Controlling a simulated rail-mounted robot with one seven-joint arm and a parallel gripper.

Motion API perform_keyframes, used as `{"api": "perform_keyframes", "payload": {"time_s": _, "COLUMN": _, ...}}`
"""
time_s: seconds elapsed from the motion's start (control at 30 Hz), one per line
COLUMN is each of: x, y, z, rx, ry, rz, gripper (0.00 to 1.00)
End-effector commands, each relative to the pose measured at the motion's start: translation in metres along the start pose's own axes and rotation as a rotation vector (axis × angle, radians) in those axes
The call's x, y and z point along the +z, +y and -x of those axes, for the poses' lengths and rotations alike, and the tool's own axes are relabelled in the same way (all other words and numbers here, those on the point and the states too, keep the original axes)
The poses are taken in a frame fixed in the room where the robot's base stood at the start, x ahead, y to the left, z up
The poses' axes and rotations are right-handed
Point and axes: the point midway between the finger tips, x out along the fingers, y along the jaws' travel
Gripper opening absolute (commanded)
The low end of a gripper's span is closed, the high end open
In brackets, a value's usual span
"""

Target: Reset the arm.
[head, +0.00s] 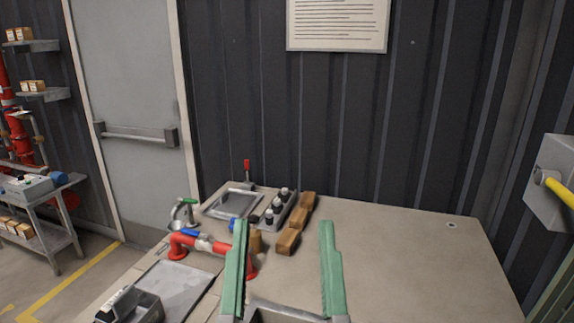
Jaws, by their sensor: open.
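My gripper (285,270) shows at the bottom middle of the head view. Its two green fingers are wide apart with nothing between them. It is in front of and above the workbench (400,255), and the bare bench top shows between the fingers. The rest of my arm is out of view below the picture's edge.
The bench's right side is clear. A grey box with a yellow handle (550,180) is at far right.

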Motion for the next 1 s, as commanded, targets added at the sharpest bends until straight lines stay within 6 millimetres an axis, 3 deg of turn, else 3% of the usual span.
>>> {"api": "perform_keyframes", "payload": {"time_s": 0.03, "x": -0.042, "y": 0.006, "z": 0.018, "rx": 0.012, "ry": 0.101, "rz": 0.032, "gripper": 0.51}}
{"api": "perform_keyframes", "payload": {"time_s": 0.07, "x": -0.073, "y": 0.003, "z": -0.012, "rx": 0.007, "ry": 0.079, "rz": 0.026, "gripper": 0.51}}
{"api": "perform_keyframes", "payload": {"time_s": 0.1, "x": -0.094, "y": 0.002, "z": -0.028, "rx": 0.006, "ry": 0.071, "rz": 0.023, "gripper": 0.51}}
{"api": "perform_keyframes", "payload": {"time_s": 0.5, "x": -0.273, "y": -0.005, "z": -0.137, "rx": -0.003, "ry": 0.063, "rz": 0.008, "gripper": 0.51}}
{"api": "perform_keyframes", "payload": {"time_s": 0.6, "x": -0.31, "y": -0.007, "z": -0.16, "rx": -0.005, "ry": 0.062, "rz": 0.005, "gripper": 0.51}}
{"api": "perform_keyframes", "payload": {"time_s": 0.7, "x": -0.335, "y": -0.008, "z": -0.175, "rx": -0.007, "ry": 0.061, "rz": 0.003, "gripper": 0.51}}
{"api": "perform_keyframes", "payload": {"time_s": 0.8, "x": -0.347, "y": -0.008, "z": -0.182, "rx": -0.008, "ry": 0.061, "rz": 0.002, "gripper": 0.51}}
{"api": "perform_keyframes", "payload": {"time_s": 1.0, "x": -0.347, "y": -0.008, "z": -0.182, "rx": -0.008, "ry": 0.06, "rz": 0.001, "gripper": 0.51}}
